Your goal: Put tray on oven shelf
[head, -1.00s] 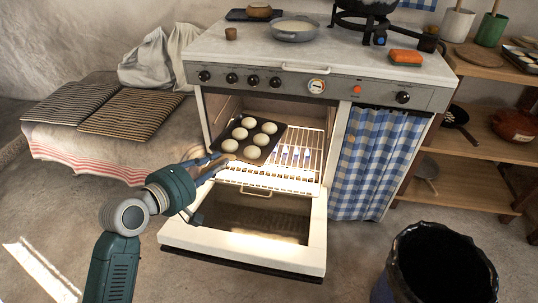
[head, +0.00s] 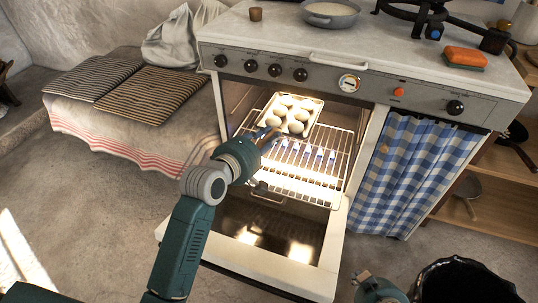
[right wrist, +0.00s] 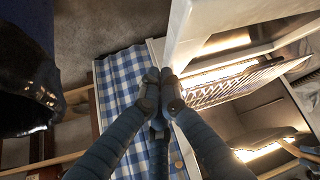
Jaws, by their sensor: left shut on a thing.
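The tray (head: 317,116), a small pan holding several pale round buns, is inside the open oven over the left and back part of the wire oven shelf (head: 338,150). The shelf also shows in the right wrist view (right wrist: 225,88). My left gripper (head: 268,136) is at the tray's near left edge and shut on it; its fingertips are partly hidden. I cannot tell whether the tray's underside rests fully on the shelf. My right gripper (right wrist: 161,76) is shut and empty, outside the oven in front of the checked curtain.
The oven door (head: 290,275) is folded down in front of the lit oven. A blue checked curtain (head: 420,165) hangs to the right. A black bin (head: 465,285) stands at the lower right. A cloth-covered bench (head: 110,125) is at the left, with bare floor before it.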

